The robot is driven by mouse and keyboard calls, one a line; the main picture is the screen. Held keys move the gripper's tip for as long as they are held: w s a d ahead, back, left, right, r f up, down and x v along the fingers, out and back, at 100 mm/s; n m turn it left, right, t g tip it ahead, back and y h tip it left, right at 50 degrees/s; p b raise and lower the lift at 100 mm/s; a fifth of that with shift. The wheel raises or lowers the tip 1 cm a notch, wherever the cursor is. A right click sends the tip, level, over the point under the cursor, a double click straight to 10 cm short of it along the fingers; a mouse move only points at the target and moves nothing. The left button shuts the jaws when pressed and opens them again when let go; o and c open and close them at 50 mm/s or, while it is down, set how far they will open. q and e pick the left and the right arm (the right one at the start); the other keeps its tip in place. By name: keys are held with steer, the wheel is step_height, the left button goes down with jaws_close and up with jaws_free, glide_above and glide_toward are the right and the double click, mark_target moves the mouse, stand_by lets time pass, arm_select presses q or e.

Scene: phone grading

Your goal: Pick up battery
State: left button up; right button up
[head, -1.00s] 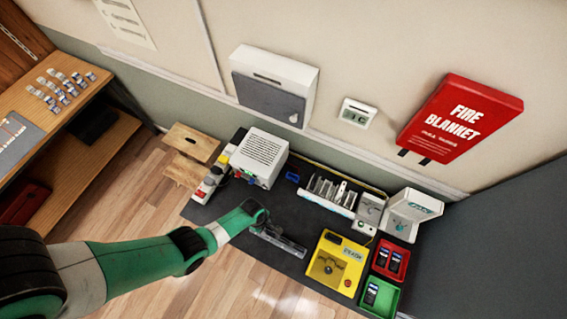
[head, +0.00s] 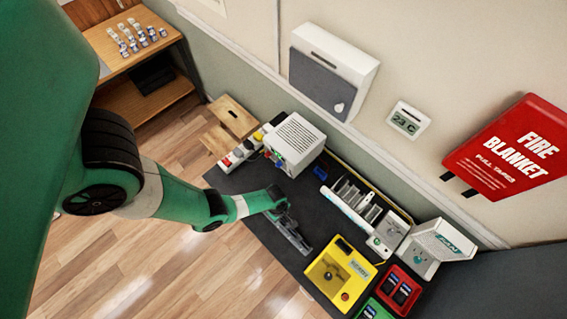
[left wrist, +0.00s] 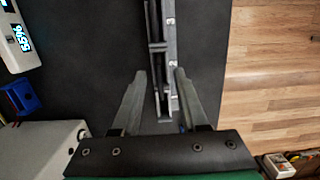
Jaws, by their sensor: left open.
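My left gripper (head: 292,232) is over the dark mat, near the front edge of the bench. In the left wrist view its two fingers (left wrist: 159,78) stand apart with a gap between them. A grey metal rail-like fixture (left wrist: 158,30) lies below and ahead, in line with that gap; I see nothing held. I cannot make out a battery with certainty. A small blue object (head: 320,172) sits beside the white box and also shows at the left of the wrist view (left wrist: 22,97); I cannot tell what it is. My right gripper is not in view.
A white vented box (head: 295,143) stands behind the gripper. A slotted rack (head: 352,198), yellow station (head: 340,272) and red tray (head: 400,290) holding dark devices lie to the right. A dark mat (head: 250,185) covers the bench. Small white-and-blue items (head: 137,37) stand on a wooden shelf.

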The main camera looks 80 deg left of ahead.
arm_select(q)
steer(key=shift+f, duration=0.6)
steer(key=shift+r, duration=0.2)
jaws_close()
steer(key=shift+r, duration=0.1)
